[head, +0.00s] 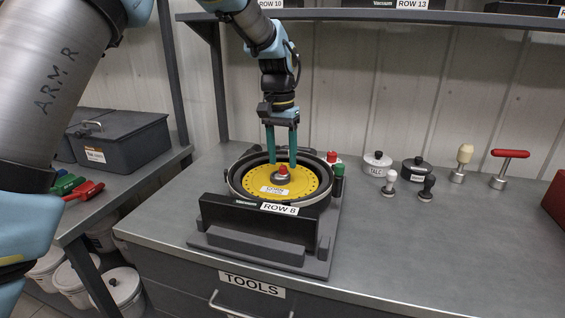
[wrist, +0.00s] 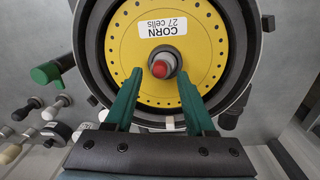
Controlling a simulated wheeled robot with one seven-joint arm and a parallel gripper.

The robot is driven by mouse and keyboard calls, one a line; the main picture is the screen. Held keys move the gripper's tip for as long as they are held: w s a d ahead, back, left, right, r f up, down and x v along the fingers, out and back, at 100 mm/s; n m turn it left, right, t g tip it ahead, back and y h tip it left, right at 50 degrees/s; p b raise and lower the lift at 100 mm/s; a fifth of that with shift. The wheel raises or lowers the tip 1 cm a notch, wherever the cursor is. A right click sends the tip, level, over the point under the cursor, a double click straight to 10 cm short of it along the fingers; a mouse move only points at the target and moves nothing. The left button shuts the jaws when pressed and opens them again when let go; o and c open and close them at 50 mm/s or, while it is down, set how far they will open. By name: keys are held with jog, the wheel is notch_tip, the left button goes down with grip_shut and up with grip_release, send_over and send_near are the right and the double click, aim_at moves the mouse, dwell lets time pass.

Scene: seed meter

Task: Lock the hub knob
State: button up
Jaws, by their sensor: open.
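The hub knob (head: 283,171) is a red-topped knob on a grey hub at the centre of a yellow seed disc (head: 300,188). In the wrist view the red hub knob (wrist: 160,68) sits mid-disc, beyond my fingertips. The disc is labelled CORN 27 cells and lies inside the dark round housing (head: 233,180) of the ROW 8 meter. My gripper (head: 281,160) points down over the disc with its green fingers apart and empty. In the wrist view my gripper (wrist: 160,95) has one finger on each side below the knob. Whether the fingers touch the disc I cannot tell.
A green-capped post (head: 338,170) stands at the housing's right. White and black pots (head: 377,165), small handled tools (head: 428,187) and a red T-handle tool (head: 508,165) stand farther right. A shelf (head: 420,15) runs overhead. The front right bench is clear.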

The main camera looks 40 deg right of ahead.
aim_at(281, 166)
notch_tip(281, 166, up, 9)
jog(key=b, duration=0.1)
jog(key=shift+w, duration=0.2)
jog(key=shift+a, duration=0.15)
dwell(0.3)
jog(key=w+a+f+n, duration=0.2)
jog(key=w+a+f, duration=0.15)
jog(key=a, duration=0.65)
jog(key=w+a+f+n+t, duration=0.1)
jog(key=w+a+f+n, duration=0.15)
jog(key=w+a, duration=0.45)
jog(key=w+a+f+n, duration=0.2)
jog(key=a+n, duration=0.1)
jog(key=a, duration=0.9)
jog(key=s+a+f+n, duration=0.1)
jog(key=s+a+f, duration=0.1)
jog(key=a, duration=0.4)
jog(key=s+a+f+n, duration=0.2)
jog(key=s+a, duration=0.2)
jog(key=a, duration=0.3)
jog(key=s+a+f+n+t, duration=0.1)
jog(key=s+a+f, duration=0.1)
jog(key=a, duration=0.5)
jog(key=shift+s+n, duration=0.35)
jog(key=shift+s, duration=0.15)
